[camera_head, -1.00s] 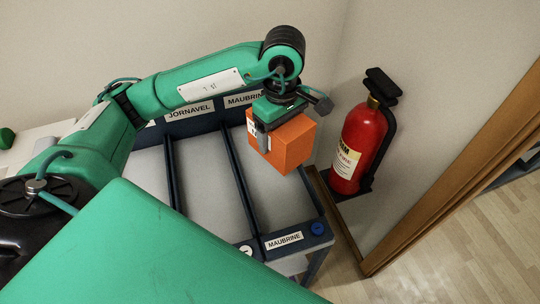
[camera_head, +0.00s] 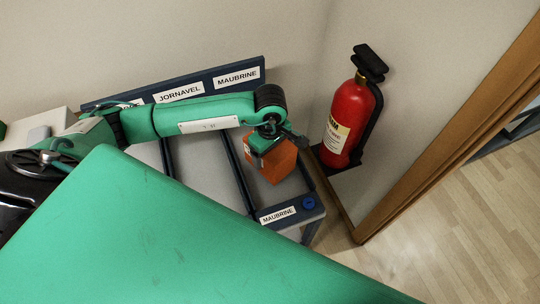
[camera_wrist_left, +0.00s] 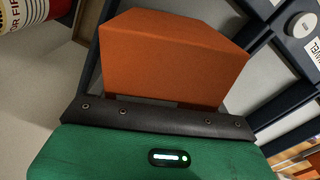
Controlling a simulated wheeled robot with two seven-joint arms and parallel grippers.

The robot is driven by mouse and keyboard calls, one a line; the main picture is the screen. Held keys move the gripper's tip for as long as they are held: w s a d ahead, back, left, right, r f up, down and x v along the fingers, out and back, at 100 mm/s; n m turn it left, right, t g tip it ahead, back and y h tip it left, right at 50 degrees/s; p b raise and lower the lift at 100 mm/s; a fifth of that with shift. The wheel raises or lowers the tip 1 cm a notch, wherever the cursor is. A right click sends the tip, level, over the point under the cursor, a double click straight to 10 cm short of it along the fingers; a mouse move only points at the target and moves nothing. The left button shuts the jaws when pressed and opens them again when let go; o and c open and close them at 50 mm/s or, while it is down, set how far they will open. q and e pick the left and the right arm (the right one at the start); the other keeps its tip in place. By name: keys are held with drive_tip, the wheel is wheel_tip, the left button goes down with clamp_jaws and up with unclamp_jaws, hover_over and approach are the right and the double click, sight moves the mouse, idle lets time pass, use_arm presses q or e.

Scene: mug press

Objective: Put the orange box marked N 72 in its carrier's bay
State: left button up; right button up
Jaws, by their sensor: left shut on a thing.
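The orange box (camera_head: 281,164) is held in my left gripper (camera_head: 264,145) at the far right of the sorting rack. The gripper is shut on its upper left part. The box is over or inside the bay labelled MAUBRINE (camera_head: 237,77); I cannot tell whether it touches the bay floor. No N 72 marking can be read. In the left wrist view the box (camera_wrist_left: 165,58) stands beyond the dark gripper edge (camera_wrist_left: 155,118), with dark rails on both sides. My right gripper is not in view.
Dark dividers separate this bay from the JORNAVEL bay (camera_head: 180,93) to its left. The front rail carries a MAUBRINE label (camera_head: 278,215) and a blue round button (camera_head: 309,203). A red fire extinguisher (camera_head: 350,122) hangs close on the right, beside a wooden door frame (camera_head: 450,125).

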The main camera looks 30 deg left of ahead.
use_arm(q)
wheel_tip(320, 180, down, 3)
drive_tip(key=shift+f+p, duration=0.1)
drive_tip(key=shift+p, duration=0.2)
drive_tip(key=shift+f+b, duration=0.2)
drive_tip(key=shift+b, duration=0.15)
drive_tip(key=o, duration=1.2)
drive_tip(key=shift+r, duration=0.1)
drive_tip(key=shift+r+p, duration=0.15)
drive_tip(key=shift+p, duration=0.15)
drive_tip(key=shift+r, duration=0.25)
wheel_tip(320, 180, up, 11)
drive_tip(key=b, duration=0.3)
drive_tip(key=shift+f, duration=0.2)
drive_tip(key=shift+r, duration=0.45)
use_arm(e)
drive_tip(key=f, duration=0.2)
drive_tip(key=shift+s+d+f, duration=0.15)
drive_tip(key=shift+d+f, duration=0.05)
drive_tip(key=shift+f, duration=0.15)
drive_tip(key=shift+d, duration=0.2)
